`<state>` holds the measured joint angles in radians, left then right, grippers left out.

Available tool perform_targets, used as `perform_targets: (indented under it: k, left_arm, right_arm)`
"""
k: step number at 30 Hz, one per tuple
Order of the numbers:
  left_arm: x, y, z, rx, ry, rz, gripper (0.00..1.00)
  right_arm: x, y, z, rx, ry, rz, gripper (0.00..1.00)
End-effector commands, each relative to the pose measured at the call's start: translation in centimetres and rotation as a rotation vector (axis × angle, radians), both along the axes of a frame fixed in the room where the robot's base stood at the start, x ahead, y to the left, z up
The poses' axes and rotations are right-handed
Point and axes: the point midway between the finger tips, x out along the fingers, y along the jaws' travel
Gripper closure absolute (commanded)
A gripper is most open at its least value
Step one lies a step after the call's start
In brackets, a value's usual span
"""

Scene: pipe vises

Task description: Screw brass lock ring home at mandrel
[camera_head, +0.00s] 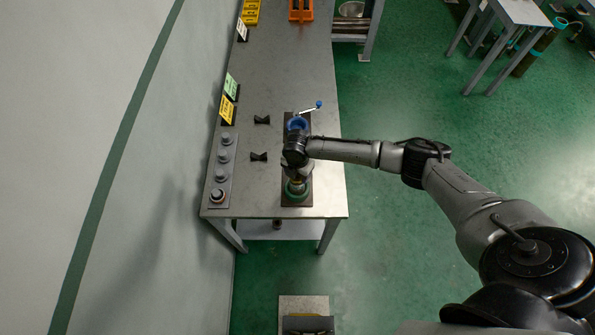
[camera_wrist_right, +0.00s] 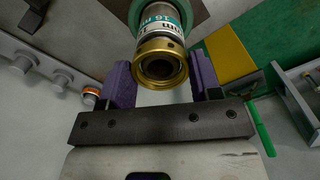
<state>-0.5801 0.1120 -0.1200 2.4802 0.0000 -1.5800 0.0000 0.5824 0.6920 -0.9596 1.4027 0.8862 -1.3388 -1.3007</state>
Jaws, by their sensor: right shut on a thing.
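The brass lock ring (camera_wrist_right: 160,62) sits around the lower end of the mandrel (camera_wrist_right: 155,22), which has a white and green label, in the right wrist view. The purple fingers of my right gripper (camera_wrist_right: 163,78) stand on either side of the ring and are shut on it. How far the ring is threaded on cannot be told. In the head view my right gripper (camera_head: 297,173) is over the bench's near end, above a green round base (camera_head: 296,190) on a dark plate. The gripper and wrist hide most of the mandrel there. My left gripper is not in view.
A blue vise (camera_head: 297,124) with a crank handle stands just beyond my wrist. Signs (camera_head: 229,98) line the bench's left edge. The bench middle is clear.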

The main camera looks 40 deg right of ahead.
Motion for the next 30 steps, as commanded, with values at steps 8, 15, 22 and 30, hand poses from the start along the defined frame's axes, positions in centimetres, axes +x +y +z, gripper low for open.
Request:
perform_targets:
  k: [8, 15, 22, 30]
  left_arm:
    - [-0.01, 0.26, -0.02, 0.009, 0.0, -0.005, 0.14]
    - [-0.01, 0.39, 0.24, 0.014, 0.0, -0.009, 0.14]
    - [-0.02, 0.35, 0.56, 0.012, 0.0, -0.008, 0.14]
    - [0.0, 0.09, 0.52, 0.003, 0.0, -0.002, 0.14]
  right_arm:
    - [0.01, 0.0, -0.02, 0.0, 0.0, 0.0, 0.65]
    - [0.01, 0.01, 0.06, 0.0, 0.001, -0.003, 0.65]
    - [0.02, 0.02, 0.03, 0.0, 0.001, -0.009, 0.65]
    - [0.02, 0.02, -0.02, 0.0, 0.001, -0.009, 0.65]
